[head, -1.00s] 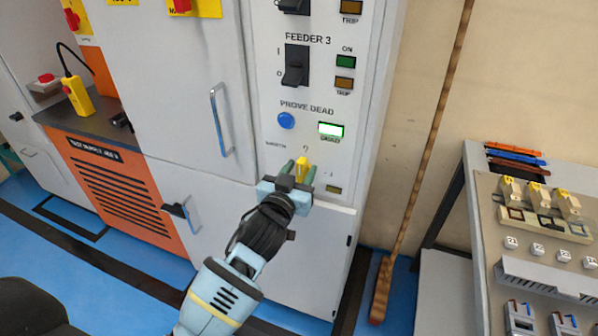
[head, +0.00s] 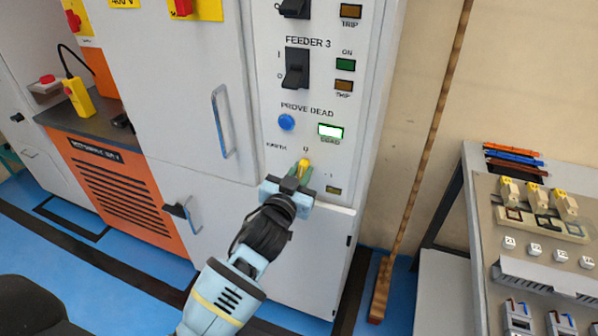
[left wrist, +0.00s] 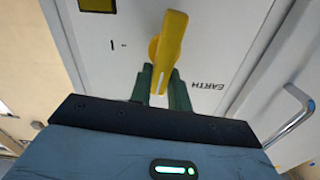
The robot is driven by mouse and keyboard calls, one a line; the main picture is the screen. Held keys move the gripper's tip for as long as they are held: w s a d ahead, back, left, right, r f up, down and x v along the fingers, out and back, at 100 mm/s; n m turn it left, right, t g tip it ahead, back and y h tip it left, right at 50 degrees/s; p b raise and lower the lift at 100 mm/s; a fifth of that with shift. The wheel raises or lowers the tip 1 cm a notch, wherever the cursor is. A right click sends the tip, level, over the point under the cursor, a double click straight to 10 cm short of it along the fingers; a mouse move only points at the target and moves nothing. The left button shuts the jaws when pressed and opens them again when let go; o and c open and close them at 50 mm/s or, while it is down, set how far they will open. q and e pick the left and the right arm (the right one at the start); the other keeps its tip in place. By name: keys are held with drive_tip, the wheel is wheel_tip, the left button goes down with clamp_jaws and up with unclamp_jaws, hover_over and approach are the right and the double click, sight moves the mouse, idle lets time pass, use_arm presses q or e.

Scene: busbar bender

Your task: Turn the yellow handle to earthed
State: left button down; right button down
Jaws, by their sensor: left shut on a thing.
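The yellow handle (head: 304,164) is on the lower panel of the grey cabinet, below the blue button and the lit DEAD lamp. My left gripper (head: 300,174) is shut on it, with a green finger on each side. In the left wrist view the handle (left wrist: 168,45) stands up out of the gripper (left wrist: 161,85), its white line pointing down between the fingers. The word EARTH (left wrist: 207,86) is to the right of the fingers there, and a mark "I" is to the left. In the head view the handle points at about the "0" mark. My right gripper is not in view.
The DEAD lamp (head: 330,131) glows white-green near the blue button (head: 286,122). A cabinet door handle (head: 221,122) stands out on the left. A broom (head: 410,170) leans on the wall, and a workbench with parts (head: 535,220) is at right.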

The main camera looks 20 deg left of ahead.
use_arm(q)
drive_tip(key=shift+d+f+m+p, duration=0.3)
drive_tip(key=shift+f+m+p, duration=0.1)
drive_tip(key=shift+m, duration=2.3)
drive_tip(key=shift+d+f+m+p, duration=0.35)
drive_tip(key=shift+m+p, duration=0.1)
drive_tip(key=shift+m, duration=2.25)
drive_tip(key=shift+d+f+m+p, duration=0.3)
drive_tip(key=shift+f+m+p, duration=0.1)
drive_tip(key=shift+m, duration=2.3)
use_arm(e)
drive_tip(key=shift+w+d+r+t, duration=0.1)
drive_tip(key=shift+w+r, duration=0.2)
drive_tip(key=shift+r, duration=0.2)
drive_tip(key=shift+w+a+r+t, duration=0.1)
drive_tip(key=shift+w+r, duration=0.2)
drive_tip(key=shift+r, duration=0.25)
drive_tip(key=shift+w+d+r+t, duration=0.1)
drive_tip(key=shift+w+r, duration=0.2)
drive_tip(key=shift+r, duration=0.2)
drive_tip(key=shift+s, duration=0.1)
use_arm(q)
drive_tip(key=c, duration=1.3)
unclamp_jaws()
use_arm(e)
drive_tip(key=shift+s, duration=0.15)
use_arm(q)
drive_tip(key=shift+s, duration=0.15)
